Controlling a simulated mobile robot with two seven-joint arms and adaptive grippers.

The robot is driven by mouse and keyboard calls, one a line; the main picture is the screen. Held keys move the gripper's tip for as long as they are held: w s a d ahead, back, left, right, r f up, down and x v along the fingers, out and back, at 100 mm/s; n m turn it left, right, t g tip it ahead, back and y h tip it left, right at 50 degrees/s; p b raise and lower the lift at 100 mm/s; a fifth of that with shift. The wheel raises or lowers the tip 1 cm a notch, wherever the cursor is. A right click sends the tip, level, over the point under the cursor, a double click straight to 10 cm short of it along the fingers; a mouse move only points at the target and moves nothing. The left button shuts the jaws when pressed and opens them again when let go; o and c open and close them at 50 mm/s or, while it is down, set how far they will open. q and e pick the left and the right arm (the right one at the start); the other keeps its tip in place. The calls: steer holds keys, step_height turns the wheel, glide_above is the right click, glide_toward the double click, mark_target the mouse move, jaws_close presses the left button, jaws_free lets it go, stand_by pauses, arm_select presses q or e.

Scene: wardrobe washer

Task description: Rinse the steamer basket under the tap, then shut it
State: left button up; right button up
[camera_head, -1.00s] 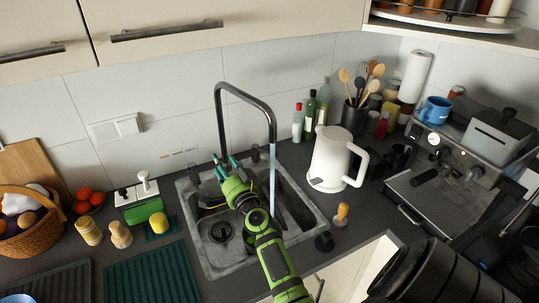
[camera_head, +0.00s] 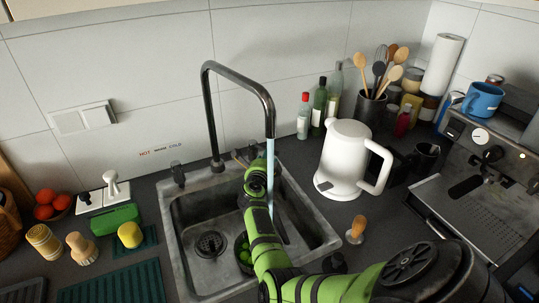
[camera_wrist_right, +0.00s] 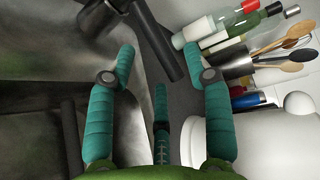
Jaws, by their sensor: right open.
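The tap (camera_head: 238,80) arches over the sink (camera_head: 180,235), and a pale water stream (camera_head: 270,175) runs from its spout. What looks like the steamer basket (camera_head: 243,248), with green pieces in it, sits in the sink. My right forearm hides most of it. My right gripper (camera_head: 252,157) is at the back rim of the sink, right of the tap's base. In the wrist view its teal fingers (camera_wrist_right: 170,65) are spread, with a dark post-like part (camera_wrist_right: 155,35) between or just beyond them. I cannot tell whether they touch it. My left gripper is out of view.
A white kettle (camera_head: 342,160) stands right of the sink, with bottles (camera_head: 320,105) and a utensil pot (camera_head: 370,112) behind it. A wooden-handled tool (camera_head: 356,230) stands at the front right.

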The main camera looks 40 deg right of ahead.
mark_target(264, 149)
steer(key=x, duration=0.1)
steer(key=b+x, duration=0.1)
steer(key=x, duration=0.1)
steer(key=shift+f, duration=0.25)
steer(key=shift+b+x, duration=0.3)
steer(key=shift+x, duration=0.45)
steer(key=shift+d+r, duration=0.1)
steer(key=shift+r, duration=0.05)
jaws_close()
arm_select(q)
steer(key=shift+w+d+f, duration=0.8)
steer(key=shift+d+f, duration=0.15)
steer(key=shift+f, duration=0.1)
